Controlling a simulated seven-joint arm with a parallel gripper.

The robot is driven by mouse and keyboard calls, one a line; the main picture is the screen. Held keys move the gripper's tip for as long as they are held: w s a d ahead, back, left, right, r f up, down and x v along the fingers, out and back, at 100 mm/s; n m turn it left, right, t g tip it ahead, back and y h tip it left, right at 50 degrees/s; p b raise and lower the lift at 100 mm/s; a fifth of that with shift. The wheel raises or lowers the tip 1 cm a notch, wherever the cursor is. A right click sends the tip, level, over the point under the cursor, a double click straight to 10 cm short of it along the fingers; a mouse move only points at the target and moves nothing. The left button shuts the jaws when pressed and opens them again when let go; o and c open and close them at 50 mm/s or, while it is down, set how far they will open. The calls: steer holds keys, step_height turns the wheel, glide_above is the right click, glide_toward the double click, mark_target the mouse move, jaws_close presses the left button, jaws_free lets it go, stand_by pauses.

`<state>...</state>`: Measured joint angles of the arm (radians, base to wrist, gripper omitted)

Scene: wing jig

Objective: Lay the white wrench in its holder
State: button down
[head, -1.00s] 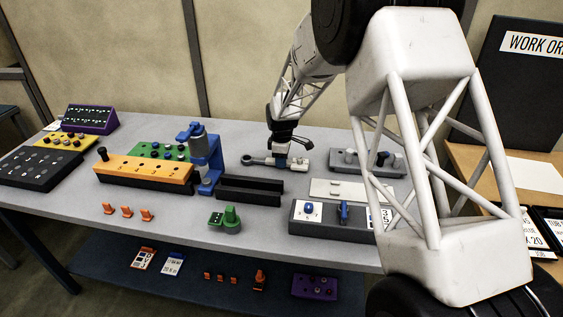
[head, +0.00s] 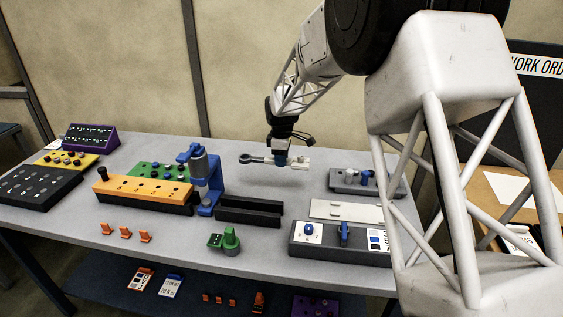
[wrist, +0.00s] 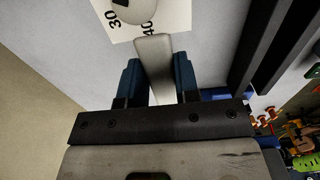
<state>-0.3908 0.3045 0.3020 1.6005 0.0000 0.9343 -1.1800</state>
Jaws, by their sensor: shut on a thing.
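The wrench (head: 265,160) has a dark ring at its left end, a pale shaft and a white block at its right end. My gripper (head: 281,161) is shut around its middle and holds it roughly level above the table, with a shadow below. In the wrist view the pale shaft (wrist: 155,68) lies between my blue fingertips. A white piece (wrist: 172,18) marked 30 and 40 shows past the shaft's end. A black trough with two long walls (head: 250,210) lies empty in front and to the left of my gripper; no label marks it as the holder.
A blue post stand (head: 207,180) and an orange block (head: 142,188) are to the left. A pale flat plate (head: 345,209), a grey block with knobs (head: 350,182) and a switch box (head: 335,240) are to the right. A green piece (head: 230,240) stands in front of the trough.

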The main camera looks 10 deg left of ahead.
stand_by(0.5)
steer(key=w+d+r+m, duration=0.25)
steer(key=d+m, duration=0.25)
steer(key=d, duration=0.5)
steer(key=w+d+r+m, duration=0.1)
steer(key=d+r+m, duration=0.3)
steer(key=d, duration=0.5)
steer(key=w+d+r+m, duration=0.1)
steer(key=d+m, duration=0.4)
steer(key=d, duration=0.5)
steer(key=shift+s+a+f+n, duration=0.15)
steer(key=shift+s+f+n, duration=1.5)
steer(key=shift+s+n, duration=0.75)
steer(key=shift+s+a+f+n, duration=0.2)
steer(key=shift+s+f+n, duration=1.45)
steer(key=shift+s+n, duration=0.7)
steer(key=shift+s+a+f+n, duration=0.15)
steer(key=shift+s+f+n, duration=1.5)
steer(key=shift+s+n, duration=0.75)
steer(key=shift+s, duration=0.1)
steer(key=shift+f, duration=0.15)
